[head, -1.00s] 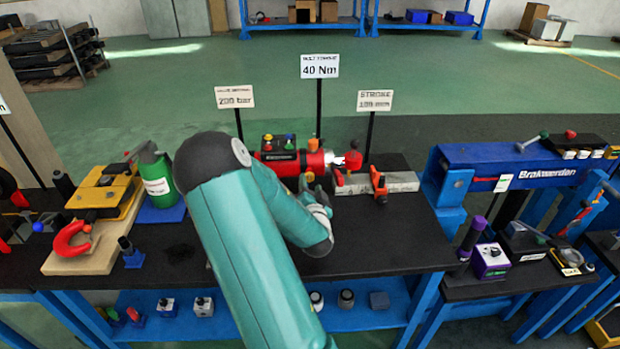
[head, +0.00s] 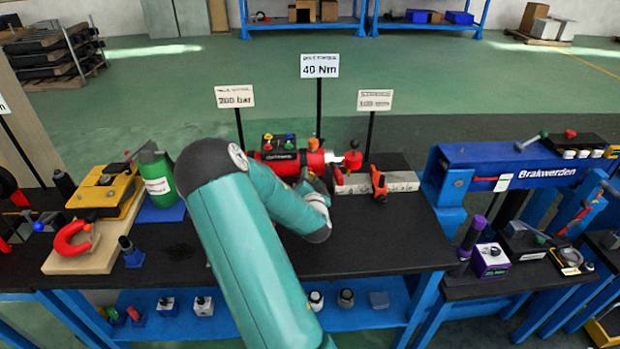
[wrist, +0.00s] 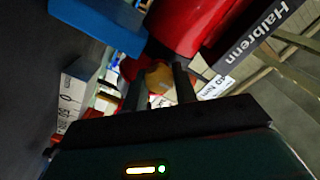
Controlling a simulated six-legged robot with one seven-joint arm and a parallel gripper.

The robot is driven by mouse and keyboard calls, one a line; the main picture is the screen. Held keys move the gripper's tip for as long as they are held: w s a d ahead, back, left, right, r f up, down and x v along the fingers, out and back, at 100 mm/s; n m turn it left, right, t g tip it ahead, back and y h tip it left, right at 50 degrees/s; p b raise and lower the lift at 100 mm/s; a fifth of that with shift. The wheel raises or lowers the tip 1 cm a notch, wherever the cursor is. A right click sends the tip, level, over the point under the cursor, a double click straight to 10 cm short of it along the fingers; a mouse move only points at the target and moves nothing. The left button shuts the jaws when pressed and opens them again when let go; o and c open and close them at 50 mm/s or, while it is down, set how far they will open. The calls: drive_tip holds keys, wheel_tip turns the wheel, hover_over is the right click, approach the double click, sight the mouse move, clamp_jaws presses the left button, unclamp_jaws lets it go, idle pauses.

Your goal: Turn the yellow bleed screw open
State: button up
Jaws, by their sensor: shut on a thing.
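A yellow-brown rounded knob, which looks like the yellow bleed screw (wrist: 158,77), shows between my fingers in the wrist view, beside a red cylinder body (wrist: 187,22). My gripper (wrist: 160,88) is shut on this screw, one dark finger on each side. In the head view the red cylinder (head: 283,167) lies on the dark bench. My forearm reaches to its front, and my gripper and the screw are mostly hidden there. The screw's turn angle cannot be told.
Signs on posts, including a 40 Nm sign (head: 319,66), stand behind the cylinder. An orange clamp (head: 379,184) is to its right. A green bottle (head: 156,172) and a red shackle (head: 72,238) are at the left. The bench front is mostly clear.

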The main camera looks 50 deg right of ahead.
drive_tip(key=shift+n, duration=0.3)
drive_tip(key=n, duration=0.4)
drive_tip(key=shift+w+n, duration=0.1)
drive_tip(key=shift+n, duration=0.2)
drive_tip(key=n, duration=0.5)
drive_tip(key=shift+a, duration=0.1)
drive_tip(key=n, duration=0.5)
drive_tip(key=shift+n, duration=2.6)
drive_tip(key=o, duration=1)
drive_tip(key=shift+f, duration=0.1)
